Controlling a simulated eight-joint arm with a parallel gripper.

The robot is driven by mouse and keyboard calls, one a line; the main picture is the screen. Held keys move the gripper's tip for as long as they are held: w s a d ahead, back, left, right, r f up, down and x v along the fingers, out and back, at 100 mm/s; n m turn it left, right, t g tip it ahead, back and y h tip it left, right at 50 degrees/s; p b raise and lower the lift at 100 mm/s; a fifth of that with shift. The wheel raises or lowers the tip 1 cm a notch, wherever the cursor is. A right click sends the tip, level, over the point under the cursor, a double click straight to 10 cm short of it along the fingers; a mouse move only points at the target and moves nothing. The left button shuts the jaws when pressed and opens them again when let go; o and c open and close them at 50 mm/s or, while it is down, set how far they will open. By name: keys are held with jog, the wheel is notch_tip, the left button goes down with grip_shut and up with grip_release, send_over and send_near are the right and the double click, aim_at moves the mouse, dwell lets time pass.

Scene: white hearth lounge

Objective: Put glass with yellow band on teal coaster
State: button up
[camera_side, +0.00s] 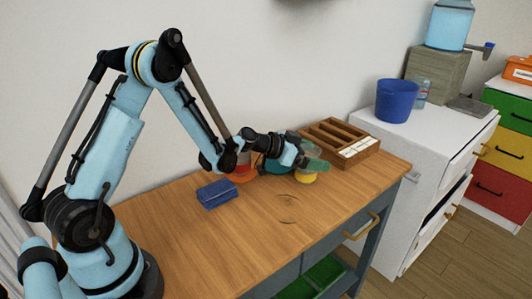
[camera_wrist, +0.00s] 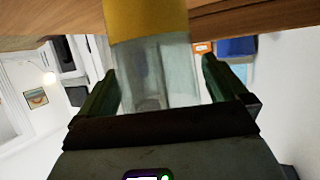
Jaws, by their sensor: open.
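The glass with the yellow band (camera_side: 306,177) stands upright on the wooden table, mostly hidden behind my gripper (camera_side: 310,163) in the side view. In the wrist view the glass (camera_wrist: 155,72) appears upside down, its yellow band at the top. My gripper (camera_wrist: 158,75) is open, with one green finger on each side of the clear part of the glass. Whether the fingers touch it is hard to tell. A teal patch (camera_side: 276,170), likely the teal coaster, shows just left of the glass, partly hidden by my wrist.
A red-banded glass (camera_side: 243,162) stands on an orange coaster (camera_side: 243,179) left of my gripper. A dark blue box (camera_side: 217,194) lies further left. A wooden compartment tray (camera_side: 352,153) stands behind right. The table's front is clear.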

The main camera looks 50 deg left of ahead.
jog(key=shift+w+d+f, duration=0.1)
jog(key=shift+w, duration=0.1)
jog(key=c, duration=1.3)
